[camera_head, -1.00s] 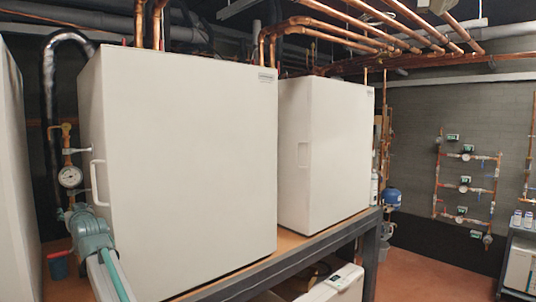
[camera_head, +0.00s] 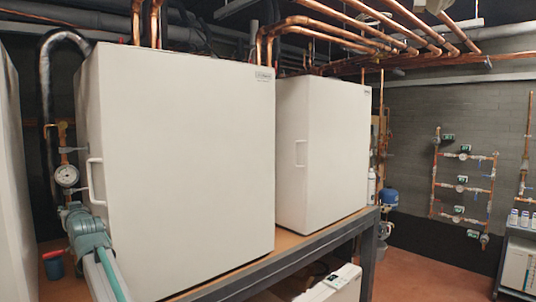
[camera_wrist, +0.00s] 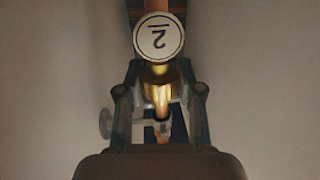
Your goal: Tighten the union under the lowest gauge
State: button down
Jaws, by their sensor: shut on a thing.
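A round white-faced gauge (camera_head: 67,175) sits on a copper pipe (camera_head: 62,137) left of the nearest white cabinet in the head view. My gripper (camera_wrist: 160,85) reaches the pipe just below this gauge. In the wrist view its two fingers stand either side of a brass union (camera_wrist: 157,75) and are shut on it. In the head view my wrist hides most of the pipe below the gauge, and the fingertips are hard to make out.
A large white cabinet (camera_head: 185,160) with a handle (camera_head: 96,182) stands close to the right of my arm. Another pale cabinet (camera_head: 15,170) is at the far left. A dark red and blue cup (camera_head: 53,265) stands beside my arm. More gauges (camera_head: 461,188) are on the far wall.

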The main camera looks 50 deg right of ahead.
jog(key=shift+h+p, duration=0.35)
jog(key=shift+h, duration=0.05)
jog(key=shift+m+h, duration=0.3)
jog(key=c, duration=0.7)
grip_release()
jog(key=shift+f+m+h+b, duration=0.25)
jog(key=shift+m+h+b, duration=0.05)
jog(key=shift+b, duration=0.75)
jog(key=shift+r+h+b, duration=0.25)
jog(key=shift+h+b, duration=0.05)
jog(key=shift+b, duration=0.15)
jog(key=shift+s, duration=0.1)
jog(key=s+a, duration=0.1)
jog(key=s, duration=0.6)
jog(key=s+a, duration=0.1)
jog(key=s, duration=0.6)
jog(key=s+a+b, duration=0.1)
jog(key=s, duration=0.6)
jog(key=shift+s, duration=0.35)
jog(key=shift+d, duration=0.1)
